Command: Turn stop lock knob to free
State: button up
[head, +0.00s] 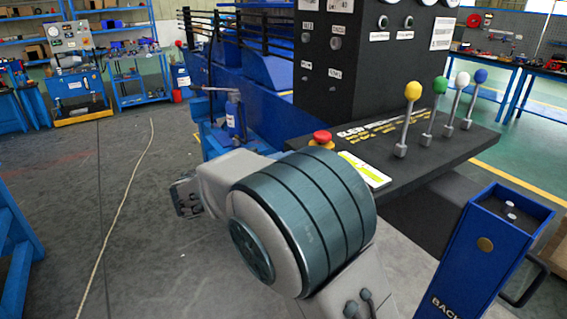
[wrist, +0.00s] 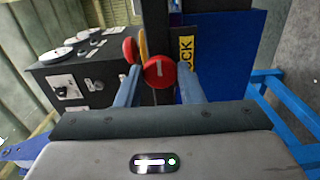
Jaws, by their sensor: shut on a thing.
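A round red knob (wrist: 159,72) with a short white mark on its face shows in the wrist view. The mark stands roughly upright in that picture. My gripper (wrist: 160,80) has one finger on each side of the knob and is shut on it. A yellow plate with dark letters (wrist: 186,52), partly cut off and ending in "CK", is just right of the knob. In the head view my arm covers the middle, and I cannot make out the knob or the fingertips there.
Another red button (wrist: 129,49) with yellow behind it is close to the left finger. A dark gauge box (wrist: 85,72) stands left. In the head view, a console with a red button (head: 321,137) and several levers (head: 405,120) is beside my arm. A blue post (head: 485,255) stands right.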

dwell(0.3)
jog(key=o, duration=0.9)
jog(key=shift+o, duration=0.2)
jog(key=b+v, duration=0.1)
jog(key=v, duration=1.3)
jog(key=shift+b, duration=0.4)
